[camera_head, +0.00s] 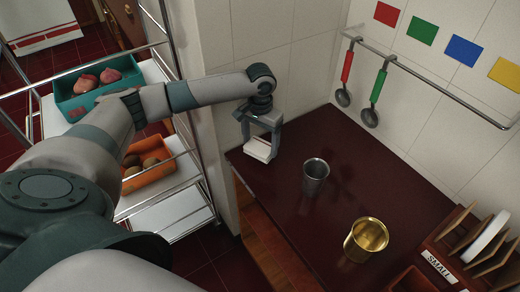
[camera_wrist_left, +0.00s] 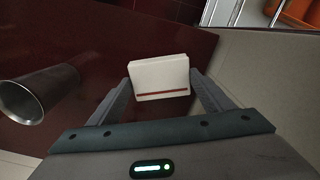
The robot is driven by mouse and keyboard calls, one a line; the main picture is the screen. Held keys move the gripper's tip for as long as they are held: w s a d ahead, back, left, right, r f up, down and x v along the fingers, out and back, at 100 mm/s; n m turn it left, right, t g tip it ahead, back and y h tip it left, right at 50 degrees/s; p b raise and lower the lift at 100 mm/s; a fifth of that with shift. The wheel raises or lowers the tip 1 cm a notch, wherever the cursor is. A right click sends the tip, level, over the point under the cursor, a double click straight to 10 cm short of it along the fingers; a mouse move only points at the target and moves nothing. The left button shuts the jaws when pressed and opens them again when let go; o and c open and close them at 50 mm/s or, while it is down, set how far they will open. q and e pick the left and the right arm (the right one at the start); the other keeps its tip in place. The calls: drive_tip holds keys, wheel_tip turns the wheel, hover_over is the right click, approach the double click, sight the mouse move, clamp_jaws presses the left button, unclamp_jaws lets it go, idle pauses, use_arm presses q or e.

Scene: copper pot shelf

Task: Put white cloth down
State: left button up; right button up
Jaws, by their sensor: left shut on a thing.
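The white cloth (camera_head: 257,150) is a small folded block with a red stripe, which shows in the left wrist view (camera_wrist_left: 160,78). My left gripper (camera_head: 260,138) is shut on it, with a finger on either side in the wrist view. The gripper points down at the left back end of the dark red counter (camera_head: 350,165), near the wall. Whether the cloth touches the counter I cannot tell. My right gripper is not in view.
A grey metal cup (camera_head: 315,178) stands right of the cloth, and a brass pot (camera_head: 366,240) farther right. A wooden rack (camera_head: 470,250) labelled SMALL is at the right edge. Two ladles hang from a wall rail (camera_head: 430,80). A wire shelf holds a teal crate (camera_head: 97,88) and an orange crate (camera_head: 150,172).

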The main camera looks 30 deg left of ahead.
sight(260, 146)
use_arm(q)
wheel_tip(260, 146, down, 2)
drive_tip(key=shift+f+p, duration=0.25)
drive_tip(key=shift+p, duration=0.2)
drive_tip(key=shift+f, duration=0.6)
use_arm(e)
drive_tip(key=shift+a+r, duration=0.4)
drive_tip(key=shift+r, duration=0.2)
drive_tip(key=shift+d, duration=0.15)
use_arm(q)
drive_tip(key=o, duration=0.9)
drive_tip(key=shift+f, duration=0.1)
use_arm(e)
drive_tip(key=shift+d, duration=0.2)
